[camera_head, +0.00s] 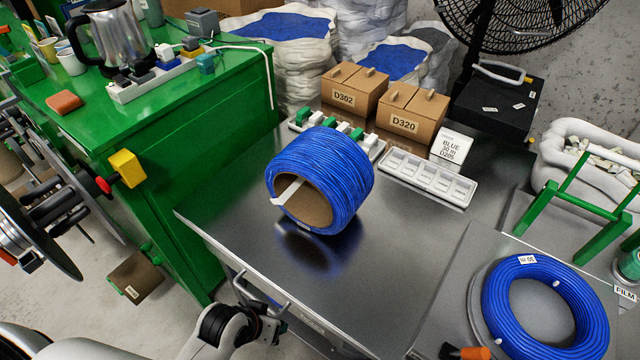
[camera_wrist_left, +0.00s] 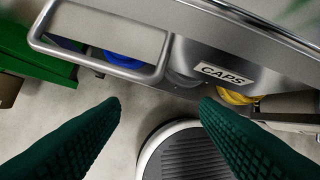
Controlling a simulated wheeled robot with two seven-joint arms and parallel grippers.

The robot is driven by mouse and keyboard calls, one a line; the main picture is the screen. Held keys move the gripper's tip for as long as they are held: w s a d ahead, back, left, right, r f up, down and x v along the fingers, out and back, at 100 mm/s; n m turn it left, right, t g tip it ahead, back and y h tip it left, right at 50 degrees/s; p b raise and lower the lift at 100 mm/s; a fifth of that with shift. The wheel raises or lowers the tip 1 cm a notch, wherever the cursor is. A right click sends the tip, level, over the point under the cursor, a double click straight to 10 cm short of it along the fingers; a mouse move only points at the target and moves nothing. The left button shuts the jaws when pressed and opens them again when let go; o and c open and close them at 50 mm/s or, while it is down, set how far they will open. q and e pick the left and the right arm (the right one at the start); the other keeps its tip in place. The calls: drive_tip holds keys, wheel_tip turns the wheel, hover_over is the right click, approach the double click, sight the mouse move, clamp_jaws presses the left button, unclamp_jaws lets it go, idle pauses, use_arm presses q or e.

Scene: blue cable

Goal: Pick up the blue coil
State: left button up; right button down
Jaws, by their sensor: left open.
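A flat ring-shaped blue coil (camera_head: 503,305) with a small white label lies on a round base on the grey surface at the right of the head view. A thick spool of blue cable (camera_head: 335,165) with a brown core lies on its side on the metal table (camera_head: 375,275). My left arm shows at the bottom of the head view, in front of the table's edge and well left of the flat coil. In the left wrist view my left gripper (camera_wrist_left: 160,101) is open and empty, its dark green fingers spread below a metal handle (camera_wrist_left: 100,75). My right gripper does not show.
A green bench (camera_head: 160,130) is at left, a green frame (camera_head: 570,210) at right. The table's front middle is clear. A CAPS label (camera_wrist_left: 229,75) marks a container.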

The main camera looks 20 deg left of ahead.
use_arm(q)
drive_tip(key=w+d+r+n+t+h, duration=0.2)
drive_tip(key=w+r+n+t+h, duration=0.35)
drive_tip(key=w+r, duration=0.75)
drive_tip(key=n+t+y, duration=0.1)
drive_tip(key=n+t, duration=0.6)
drive_tip(key=n, duration=0.2)
approach(296, 169)
drive_tip(key=x, duration=0.9)
drive_tip(key=shift+w, duration=0.15)
drive_tip(key=x, duration=0.4)
drive_tip(key=p+x, duration=0.1)
drive_tip(key=x, duration=0.1)
drive_tip(key=shift+d+f, duration=0.15)
drive_tip(key=shift+d, duration=0.15)
drive_tip(key=shift+s, duration=0.2)
clamp_jaws()
drive_tip(key=shift+r, duration=0.2)
